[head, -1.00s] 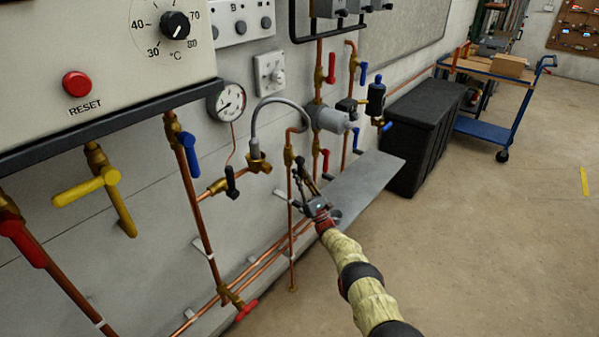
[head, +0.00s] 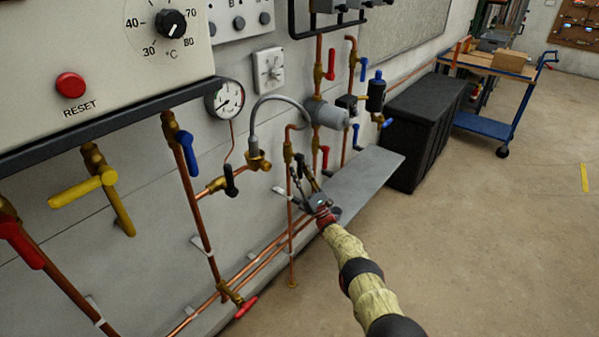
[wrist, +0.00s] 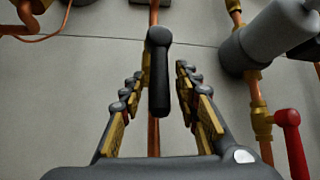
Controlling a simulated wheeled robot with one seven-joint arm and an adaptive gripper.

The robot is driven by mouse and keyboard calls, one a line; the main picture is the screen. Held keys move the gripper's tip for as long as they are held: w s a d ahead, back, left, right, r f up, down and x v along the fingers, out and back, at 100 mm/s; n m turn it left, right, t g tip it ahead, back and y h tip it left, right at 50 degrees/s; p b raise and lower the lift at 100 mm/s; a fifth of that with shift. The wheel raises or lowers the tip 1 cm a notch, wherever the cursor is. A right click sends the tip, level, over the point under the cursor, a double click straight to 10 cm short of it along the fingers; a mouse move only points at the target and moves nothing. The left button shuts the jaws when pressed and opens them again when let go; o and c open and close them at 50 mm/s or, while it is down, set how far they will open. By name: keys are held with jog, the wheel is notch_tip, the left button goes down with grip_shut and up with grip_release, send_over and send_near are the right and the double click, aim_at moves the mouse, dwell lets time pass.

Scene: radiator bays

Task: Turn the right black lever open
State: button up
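The right black lever (wrist: 159,75) shows in the wrist view. It hangs down from its round hub, in line with the copper pipe (wrist: 154,135) behind it. My gripper (wrist: 160,72) is open, with one finger on each side of the lever and a gap on both sides. In the head view my gripper (head: 303,172) is at the thin copper pipe below the grey hose, and the lever is mostly hidden by the fingers. Another black lever (head: 231,181) stands upright to the left, below the gauge.
A red lever (wrist: 290,142) and a grey cylinder (wrist: 268,38) are close on the right in the wrist view. A grey ledge (head: 360,182) runs beside my gripper. A black bin (head: 420,140) stands beyond it. The floor at right is clear.

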jog(key=shift+o, duration=0.2)
jog(key=v, duration=1.2)
jog(key=shift+w, duration=0.1)
